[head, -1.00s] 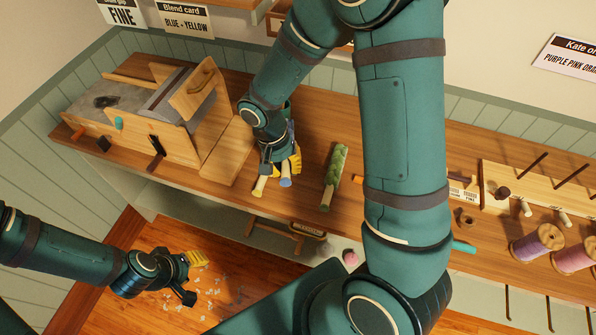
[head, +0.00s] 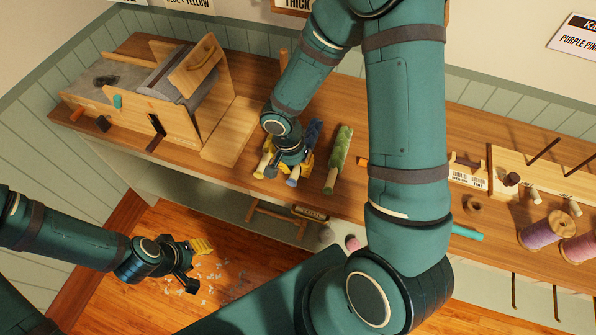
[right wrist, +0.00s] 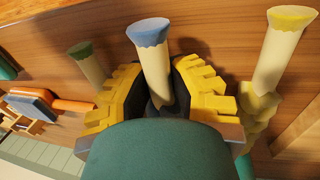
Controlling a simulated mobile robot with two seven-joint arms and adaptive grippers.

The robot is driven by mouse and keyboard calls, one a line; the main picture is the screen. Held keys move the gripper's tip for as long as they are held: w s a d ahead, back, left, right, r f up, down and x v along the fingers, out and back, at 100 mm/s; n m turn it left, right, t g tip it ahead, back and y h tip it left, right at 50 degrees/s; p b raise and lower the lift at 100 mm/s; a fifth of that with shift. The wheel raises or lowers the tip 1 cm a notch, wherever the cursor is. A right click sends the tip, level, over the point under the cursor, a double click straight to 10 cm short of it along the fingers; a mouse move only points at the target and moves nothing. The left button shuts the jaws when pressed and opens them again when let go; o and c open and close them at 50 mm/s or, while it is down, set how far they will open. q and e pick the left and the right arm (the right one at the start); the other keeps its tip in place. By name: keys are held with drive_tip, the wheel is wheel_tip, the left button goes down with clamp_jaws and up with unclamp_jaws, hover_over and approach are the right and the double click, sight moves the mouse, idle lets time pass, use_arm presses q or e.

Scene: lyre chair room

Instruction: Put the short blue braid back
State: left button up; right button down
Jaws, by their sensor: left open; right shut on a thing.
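The blue braid (head: 313,132) has a pale handle with a blue end, which also shows in the right wrist view (right wrist: 149,32). My right gripper (head: 290,163) is shut on it, its yellow fingers on both sides of the handle in the right wrist view (right wrist: 158,90). I cannot tell whether the braid touches the bench. A green braid (head: 341,148) lies to its right and a yellow braid (head: 263,166) to its left, partly hidden by the gripper. My left gripper (head: 198,264) is open and empty, low over the floor at the left.
A wooden machine (head: 165,85) with a grey top stands on the left of the bench (head: 400,215). A peg rack (head: 530,180) and purple (head: 541,231) and pink (head: 578,240) spools are at the right. My own arm hides the bench's middle.

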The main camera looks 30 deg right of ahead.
drive_tip(key=shift+f, duration=1.1)
drive_tip(key=shift+f+b, duration=0.2)
drive_tip(key=shift+b, duration=0.2)
drive_tip(key=c, duration=0.9)
unclamp_jaws()
drive_tip(key=shift+r, duration=0.15)
